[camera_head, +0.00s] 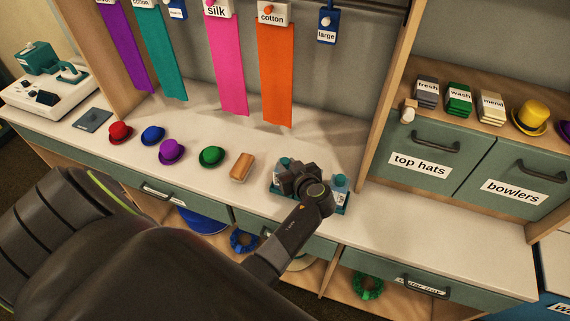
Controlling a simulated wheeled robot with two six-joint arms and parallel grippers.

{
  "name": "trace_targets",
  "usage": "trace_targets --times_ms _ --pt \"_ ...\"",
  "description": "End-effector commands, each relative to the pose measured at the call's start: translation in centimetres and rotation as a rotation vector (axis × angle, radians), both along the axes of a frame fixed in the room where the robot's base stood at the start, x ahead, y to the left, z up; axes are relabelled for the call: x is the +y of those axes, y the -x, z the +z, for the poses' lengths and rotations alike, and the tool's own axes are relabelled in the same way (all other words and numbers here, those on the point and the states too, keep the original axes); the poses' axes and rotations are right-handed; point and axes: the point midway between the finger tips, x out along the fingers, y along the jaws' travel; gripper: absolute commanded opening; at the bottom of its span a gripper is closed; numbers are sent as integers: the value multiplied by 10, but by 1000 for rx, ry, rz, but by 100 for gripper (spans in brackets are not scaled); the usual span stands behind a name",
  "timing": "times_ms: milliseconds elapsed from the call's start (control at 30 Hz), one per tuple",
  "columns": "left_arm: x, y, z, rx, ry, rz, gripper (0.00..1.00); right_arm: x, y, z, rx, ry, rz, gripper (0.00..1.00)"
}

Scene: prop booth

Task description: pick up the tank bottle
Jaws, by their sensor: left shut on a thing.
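The tank bottle is not clearly told apart from its neighbour: one pale bottle with a teal cap (340,186) stands at the right end of a small teal tray (341,209). Another teal-capped bottle (281,170) shows in part at the tray's left, behind my gripper. My left gripper (290,181) is over the tray, shut on a bottle that its own body mostly hides. The labels are too small to read surely. My right gripper does not show.
A tan brush (242,167) lies left of the tray, beside small green (211,156), purple (171,151), blue (153,135) and red (121,132) hats. Coloured ribbons hang above the counter. A wooden upright (387,100) and the "top hats" drawer (420,160) stand to the right. Counter right of the tray is clear.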

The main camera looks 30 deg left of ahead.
Motion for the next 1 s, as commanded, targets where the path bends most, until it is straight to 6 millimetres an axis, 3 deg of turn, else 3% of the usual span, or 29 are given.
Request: trace_targets --times_ms 167,333,600,767,1000 --pt "0 0 -1 2 1 1 0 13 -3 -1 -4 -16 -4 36" --pt "0 0 -1 2 1 1 0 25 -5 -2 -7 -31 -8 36" --pt "0 0 3 1 2 1 0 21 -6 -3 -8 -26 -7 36" --pt "0 0 20 -4 3 1 0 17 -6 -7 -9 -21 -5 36" --pt "0 -1 61 -7 2 1 0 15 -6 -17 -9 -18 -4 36"
